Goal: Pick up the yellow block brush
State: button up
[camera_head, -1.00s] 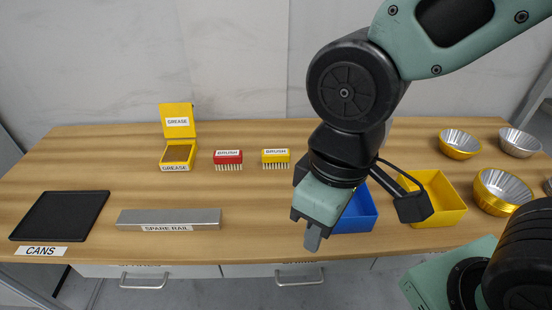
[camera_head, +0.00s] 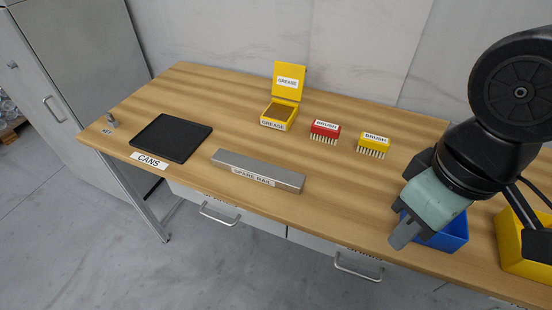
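The yellow block brush (camera_head: 373,143) stands on the wooden table, bristles down, with a white BRUSH label. It is right of the red block brush (camera_head: 325,130). My gripper (camera_head: 399,238) is at the right, near the table's front edge, pointing down and apart from the yellow brush. It is nearer to me and a little right of the brush. Its fingers show as one narrow shape, so I cannot tell whether they are open or shut. Nothing shows held in it.
A blue bin (camera_head: 452,236) is beside my gripper, with a yellow bin (camera_head: 515,250) to its right. An open yellow grease box (camera_head: 279,112) stands left of the brushes. A metal spare rail (camera_head: 258,169) and black tray (camera_head: 171,138) lie further left. Bare wood surrounds the brushes.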

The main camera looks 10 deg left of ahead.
aim_at(381, 144)
jog(key=i+j+u, duration=0.1)
jog(key=u, duration=0.25)
jog(key=i+u, duration=0.4)
jog(key=k, duration=0.1)
